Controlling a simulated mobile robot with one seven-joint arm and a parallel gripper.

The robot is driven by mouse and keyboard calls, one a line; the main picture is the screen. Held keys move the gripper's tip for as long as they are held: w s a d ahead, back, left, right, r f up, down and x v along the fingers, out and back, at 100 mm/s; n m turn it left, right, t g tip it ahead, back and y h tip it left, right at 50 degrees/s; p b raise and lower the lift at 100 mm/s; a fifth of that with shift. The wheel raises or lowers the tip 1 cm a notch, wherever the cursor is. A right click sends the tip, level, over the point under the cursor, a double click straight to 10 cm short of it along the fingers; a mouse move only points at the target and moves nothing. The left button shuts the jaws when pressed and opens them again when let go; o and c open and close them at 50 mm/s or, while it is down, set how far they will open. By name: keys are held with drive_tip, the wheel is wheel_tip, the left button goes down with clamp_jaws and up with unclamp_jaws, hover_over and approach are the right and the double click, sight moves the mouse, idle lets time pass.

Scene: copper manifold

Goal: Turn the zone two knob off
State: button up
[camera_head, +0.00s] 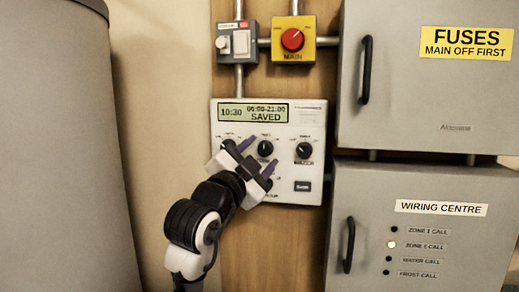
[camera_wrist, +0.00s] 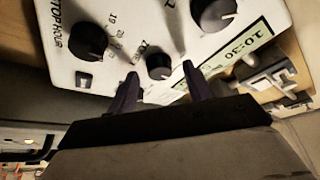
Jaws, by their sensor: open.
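The white controller panel (camera_head: 314,118) is on the wooden board in the head view, with a display (camera_head: 255,114) reading 10:30 and SAVED. Two black knobs (camera_head: 265,148) (camera_head: 304,150) show on it. My gripper (camera_head: 262,154) is open in front of its lower left part and hides some of it. In the wrist view my gripper's purple fingertips (camera_wrist: 160,73) stand apart, on either side of a small black knob (camera_wrist: 159,66). A label beside it seems to read ZONE; its number is unclear. Contact cannot be told. Larger knobs (camera_wrist: 88,41) (camera_wrist: 214,14) flank it.
A red MAIN knob (camera_head: 292,39) on a yellow plate and a grey switch box (camera_head: 236,42) are above the panel. A FUSES box (camera_head: 430,90) and a WIRING CENTRE box (camera_head: 430,260) with the zone 2 light lit stand right. A grey cylinder (camera_head: 55,150) stands left.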

drive_tip(key=shift+w+d, duration=0.15)
drive_tip(key=shift+w, duration=0.2)
drive_tip(key=c, duration=1)
drive_tip(key=shift+o, duration=0.2)
drive_tip(key=shift+n, duration=0.3)
drive_tip(key=n+y, duration=0.1)
drive_tip(key=n, duration=0.1)
drive_tip(key=n+t, duration=0.1)
drive_tip(key=n, duration=0.1)
drive_tip(key=shift+d+t+y, duration=0.2)
drive_tip(key=shift+t+y, duration=0.1)
drive_tip(key=shift+y, duration=0.1)
drive_tip(key=n+y, duration=0.2)
drive_tip(key=n, duration=0.2)
drive_tip(key=n+t+y+p, duration=0.1)
drive_tip(key=n+y, duration=0.1)
drive_tip(key=n, duration=0.2)
drive_tip(key=shift+s+d+t, duration=0.1)
drive_tip(key=shift+d+t, duration=0.05)
drive_tip(key=shift+t, duration=0.15)
